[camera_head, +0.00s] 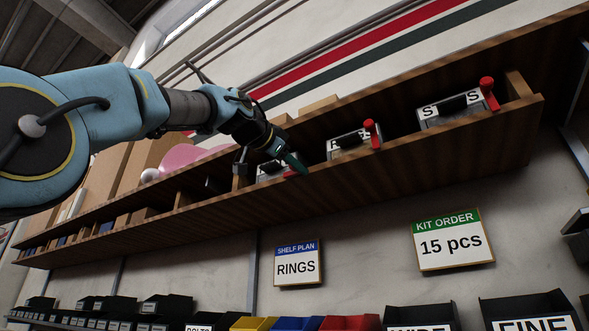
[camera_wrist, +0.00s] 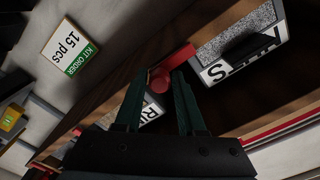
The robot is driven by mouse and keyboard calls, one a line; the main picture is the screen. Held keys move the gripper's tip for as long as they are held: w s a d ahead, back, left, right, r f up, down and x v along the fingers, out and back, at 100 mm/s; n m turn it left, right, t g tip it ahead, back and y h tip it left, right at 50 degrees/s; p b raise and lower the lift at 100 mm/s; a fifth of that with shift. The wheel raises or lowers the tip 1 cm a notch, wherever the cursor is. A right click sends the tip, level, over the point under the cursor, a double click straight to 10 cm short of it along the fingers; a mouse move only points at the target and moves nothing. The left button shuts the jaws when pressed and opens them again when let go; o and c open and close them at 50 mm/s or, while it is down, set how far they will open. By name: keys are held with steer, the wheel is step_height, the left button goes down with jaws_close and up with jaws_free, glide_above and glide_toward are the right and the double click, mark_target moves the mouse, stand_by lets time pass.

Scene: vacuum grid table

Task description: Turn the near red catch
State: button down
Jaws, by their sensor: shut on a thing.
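My gripper (camera_head: 296,165) is at the front edge of the wooden shelf, at the nearest of three labelled boxes. In the wrist view, its two green fingers (camera_wrist: 160,78) are on either side of the near red catch (camera_wrist: 158,83), shut on it. The catch's red arm reaches toward a labelled grey box (camera_wrist: 240,45).
The wooden shelf front (camera_head: 400,160) runs along below the boxes. A RINGS sign (camera_head: 298,264) and a KIT ORDER sign (camera_head: 452,241) hang on the wall beneath. Dark bins (camera_head: 420,315) and coloured bins line the bottom. A pink object (camera_head: 180,156) lies behind my arm.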

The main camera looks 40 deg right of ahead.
steer(key=shift+w+d+f, duration=0.15)
steer(key=shift+w+f, duration=0.1)
steer(key=shift+f, duration=0.3)
steer(key=c, duration=0.7)
jaws_free()
steer(key=shift+r, duration=0.1)
steer(key=shift+o, duration=0.2)
steer(key=b+v, duration=0.5)
steer(key=v, duration=0.6)
steer(key=shift+r, duration=0.15)
